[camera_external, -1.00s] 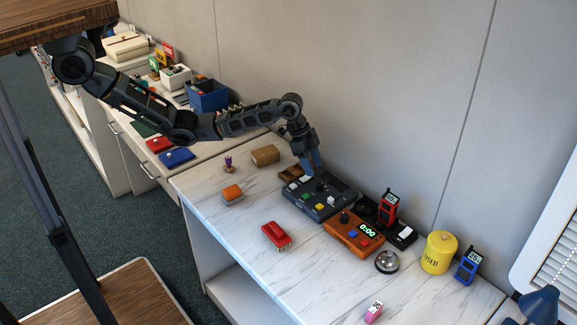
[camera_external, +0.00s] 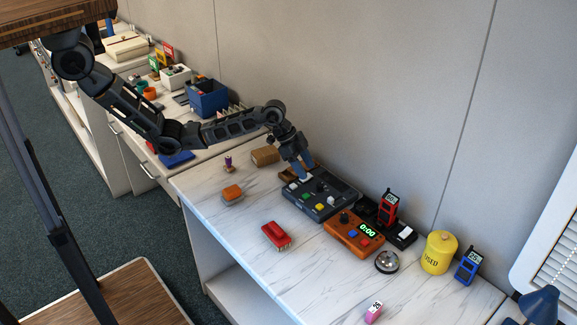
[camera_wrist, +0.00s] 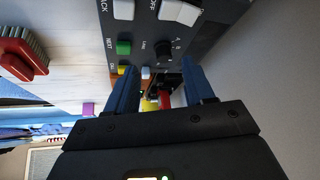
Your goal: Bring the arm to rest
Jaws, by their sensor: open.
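My arm reaches down from the upper left, and my gripper (camera_external: 305,172) is over the back left end of the dark control box (camera_external: 325,207). In the wrist view my gripper's two blue fingers (camera_wrist: 163,88) stand apart with nothing held between them. The dark box also shows close in front of the fingers in the wrist view (camera_wrist: 205,40), with white, green and yellow buttons and a black knob. I cannot tell whether a fingertip touches the box.
An orange box with a green display (camera_external: 352,233), a red handheld (camera_external: 388,207), a bell (camera_external: 387,262) and a yellow canister (camera_external: 439,252) stand to the right. A brown block (camera_external: 265,155) is near the arm. The wall (camera_external: 350,90) is close behind.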

